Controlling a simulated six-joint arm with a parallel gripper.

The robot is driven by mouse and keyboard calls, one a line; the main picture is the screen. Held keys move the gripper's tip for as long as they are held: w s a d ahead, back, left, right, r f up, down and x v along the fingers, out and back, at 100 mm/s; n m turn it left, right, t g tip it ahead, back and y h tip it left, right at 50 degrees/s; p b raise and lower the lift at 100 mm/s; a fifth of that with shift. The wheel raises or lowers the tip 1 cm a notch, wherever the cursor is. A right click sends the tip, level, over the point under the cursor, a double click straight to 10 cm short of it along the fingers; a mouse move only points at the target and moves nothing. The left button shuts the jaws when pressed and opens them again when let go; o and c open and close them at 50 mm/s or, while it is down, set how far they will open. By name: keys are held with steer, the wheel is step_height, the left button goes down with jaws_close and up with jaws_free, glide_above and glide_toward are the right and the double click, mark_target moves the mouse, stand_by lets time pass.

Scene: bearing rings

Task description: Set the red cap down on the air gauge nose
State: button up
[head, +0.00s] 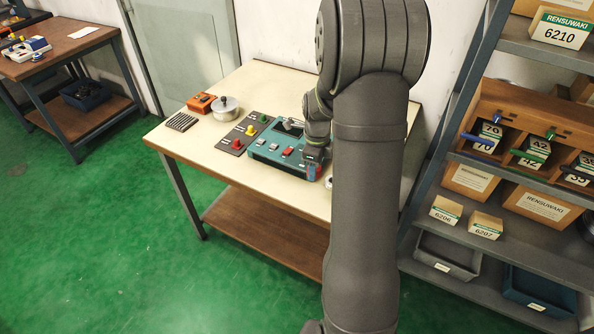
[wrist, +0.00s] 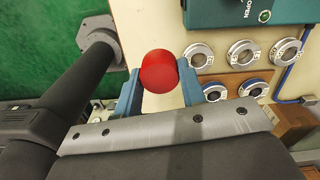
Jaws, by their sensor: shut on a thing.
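A rounded red cap (wrist: 158,72) sits between the two blue fingers of my gripper (wrist: 159,84) in the wrist view. My gripper is shut on it. In the head view my gripper (head: 314,154) is at the right end of a teal control box (head: 262,151) on the cream table; the held cap cannot be made out there. A grey fitting (head: 291,123) stands on the dark top of the box. I cannot tell for certain which part is the air gauge nose.
A dark board with red, yellow and green knobs (head: 250,131), a round metal pot (head: 226,108) and an orange box (head: 201,102) stand left on the table (head: 190,142). Several silver rings (wrist: 242,52) show in the wrist view. A shelf rack (head: 490,165) stands right.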

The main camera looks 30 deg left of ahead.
steer(key=w+a+r, duration=0.1)
steer(key=w+a, duration=0.1)
steer(key=w, duration=0.4)
steer(key=w+a+r, duration=0.1)
steer(key=w+a, duration=0.2)
steer(key=w, duration=0.4)
steer(key=w+a+r, duration=0.1)
steer(key=w+a, duration=0.2)
steer(key=w, duration=0.4)
steer(key=shift+r, duration=0.1)
steer(key=shift+w+a+f, duration=0.1)
steer(key=shift+a+f, duration=0.05)
steer(key=shift+f, duration=1.8)
steer(key=shift+f, duration=0.5)
steer(key=shift+f, duration=0.55)
steer(key=shift+f, duration=0.7)
